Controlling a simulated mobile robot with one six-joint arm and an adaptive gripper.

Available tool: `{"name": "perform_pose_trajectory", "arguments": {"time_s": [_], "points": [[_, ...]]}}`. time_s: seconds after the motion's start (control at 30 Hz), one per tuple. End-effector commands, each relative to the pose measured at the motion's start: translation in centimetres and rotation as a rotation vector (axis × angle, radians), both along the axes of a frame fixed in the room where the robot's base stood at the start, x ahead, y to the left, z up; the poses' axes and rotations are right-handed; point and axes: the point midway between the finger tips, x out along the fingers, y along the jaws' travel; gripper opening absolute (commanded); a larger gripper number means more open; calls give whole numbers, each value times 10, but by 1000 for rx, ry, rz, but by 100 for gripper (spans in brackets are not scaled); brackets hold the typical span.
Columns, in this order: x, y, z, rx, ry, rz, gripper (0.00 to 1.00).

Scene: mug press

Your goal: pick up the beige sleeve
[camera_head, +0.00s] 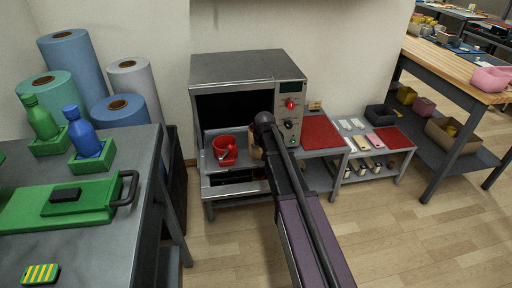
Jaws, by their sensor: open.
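A beige rounded thing (255,148), perhaps the beige sleeve, shows beside my arm at the front of the grey press. My dark and purple arm hides much of it, so I cannot tell its full shape. A red mug (225,151) stands to its left on the press's shelf. My arm reaches from the bottom of the view up to the press. My gripper is hidden behind the arm, and I cannot see whether it touches anything.
The grey press (240,68) has a control panel with a red button (290,104). A low side table with a red mat (321,131) stands to its right. A dark bench with green and blue bottles (83,138) fills the left. The wooden floor (405,225) at right is clear.

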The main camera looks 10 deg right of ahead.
Motion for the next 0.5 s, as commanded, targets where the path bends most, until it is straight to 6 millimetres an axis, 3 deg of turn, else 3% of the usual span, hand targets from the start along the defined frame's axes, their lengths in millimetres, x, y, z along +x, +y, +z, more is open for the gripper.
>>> {"name": "perform_pose_trajectory", "arguments": {"time_s": [0.43,0.47,0.5], "points": [[0,0,0,0,0,0,57],[0,0,0,0,0,0,54],[0,0,0,0,0,0,42]]}}
